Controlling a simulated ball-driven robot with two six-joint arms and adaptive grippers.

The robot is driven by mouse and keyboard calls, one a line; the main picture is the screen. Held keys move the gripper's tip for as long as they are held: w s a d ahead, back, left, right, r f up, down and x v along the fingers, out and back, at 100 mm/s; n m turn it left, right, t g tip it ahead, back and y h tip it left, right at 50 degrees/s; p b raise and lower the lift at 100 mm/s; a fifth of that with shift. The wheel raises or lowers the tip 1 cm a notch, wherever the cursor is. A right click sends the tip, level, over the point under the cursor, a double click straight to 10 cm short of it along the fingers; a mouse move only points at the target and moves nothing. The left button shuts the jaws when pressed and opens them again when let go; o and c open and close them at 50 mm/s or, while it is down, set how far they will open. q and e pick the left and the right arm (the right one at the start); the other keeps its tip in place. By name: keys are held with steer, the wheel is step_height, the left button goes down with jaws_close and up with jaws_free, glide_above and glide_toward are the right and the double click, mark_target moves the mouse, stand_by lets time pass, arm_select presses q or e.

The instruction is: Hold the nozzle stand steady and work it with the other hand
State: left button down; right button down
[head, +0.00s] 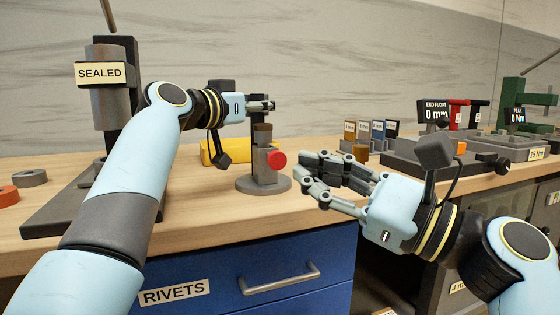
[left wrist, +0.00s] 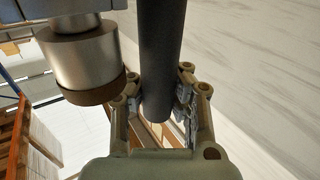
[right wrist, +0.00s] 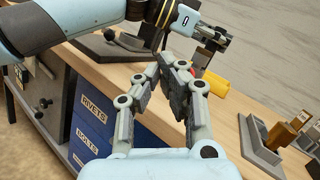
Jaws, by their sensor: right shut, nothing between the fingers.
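The nozzle stand (head: 265,184) is upright on the wooden bench, with a round grey base, a grey block, a brown-topped part and a red knob (head: 277,160) on its right side. My left gripper (head: 268,106) is at the top of the stand. In the left wrist view its fingers are closed on both sides of a dark round post (left wrist: 160,60), which looks like the stand's post. A silver cylinder with a brown rim (left wrist: 80,60) is beside it. My right gripper (head: 318,180) is shut and empty, right of the red knob and apart from it.
A yellow object (head: 211,152) lies behind the stand. A dark column marked SEALED (head: 108,100) stands at the left. Small labelled blocks (head: 364,130) and a grey tray (head: 400,163) are at the right. The blue RIVETS drawer (head: 240,262) is below the bench edge.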

steer(key=w+a, duration=0.2)
steer(key=w, duration=0.4)
steer(key=shift+w+a, duration=0.1)
steer(key=shift+w, duration=0.1)
stand_by(1.3)
steer(key=shift+w+a, duration=0.15)
steer(key=shift+w, duration=0.15)
steer(key=shift+w+a, duration=0.2)
steer(key=shift+w, duration=0.5)
stand_by(0.9)
steer(key=shift+s, duration=0.1)
steer(key=shift+s+d, duration=0.2)
steer(key=shift+s, duration=0.35)
steer(key=shift+s+d, duration=0.15)
steer(key=shift+s, duration=0.35)
steer(key=s, duration=0.1)
steer(key=s+d, duration=0.1)
steer(key=s, duration=0.2)
steer(key=shift+s+d, duration=0.35)
